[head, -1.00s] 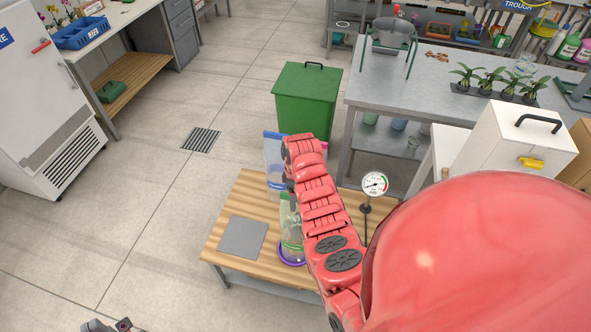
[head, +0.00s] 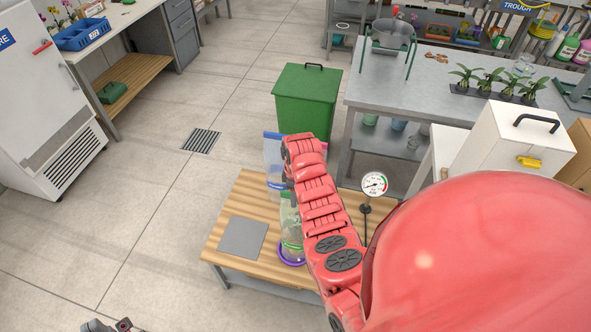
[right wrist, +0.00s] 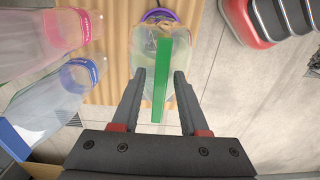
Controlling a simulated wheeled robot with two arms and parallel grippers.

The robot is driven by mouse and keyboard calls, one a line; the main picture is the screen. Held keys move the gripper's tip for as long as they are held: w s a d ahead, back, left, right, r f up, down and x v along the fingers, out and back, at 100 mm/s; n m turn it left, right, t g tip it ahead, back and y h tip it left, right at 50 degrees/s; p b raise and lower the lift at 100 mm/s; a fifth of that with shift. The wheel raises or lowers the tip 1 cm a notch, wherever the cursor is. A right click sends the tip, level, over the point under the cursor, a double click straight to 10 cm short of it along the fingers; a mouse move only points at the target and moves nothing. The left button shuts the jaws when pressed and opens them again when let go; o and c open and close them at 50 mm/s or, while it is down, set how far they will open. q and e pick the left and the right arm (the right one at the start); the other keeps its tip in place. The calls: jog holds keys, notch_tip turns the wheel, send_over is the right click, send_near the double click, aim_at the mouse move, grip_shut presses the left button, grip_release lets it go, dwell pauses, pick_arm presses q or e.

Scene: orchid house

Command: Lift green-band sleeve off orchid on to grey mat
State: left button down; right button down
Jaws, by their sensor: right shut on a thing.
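The clear green-band sleeve (head: 291,240) stands upright around the orchid, over a purple ring (head: 291,261) on the slatted wooden bench. In the right wrist view its green band (right wrist: 161,80) lies between the fingers of my right gripper (right wrist: 157,76), which is shut on the sleeve. In the head view my right arm hides that gripper and part of the sleeve. The orchid shows only dimly through the plastic. The grey mat (head: 243,237) lies bare on the bench, left of the sleeve. My left gripper (head: 106,326) is partly cut off at the bottom edge; its jaws are unclear.
A blue-band sleeve (right wrist: 52,92) and a pink-band sleeve (right wrist: 58,32) stand close beside the held one. A dial gauge (head: 375,184) stands right of my right arm. A green bin (head: 305,100) is behind the bench (head: 219,211). Floor left of the bench is clear.

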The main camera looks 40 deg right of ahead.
jog(key=shift+s+f, duration=0.2)
jog(key=shift+s, duration=0.05)
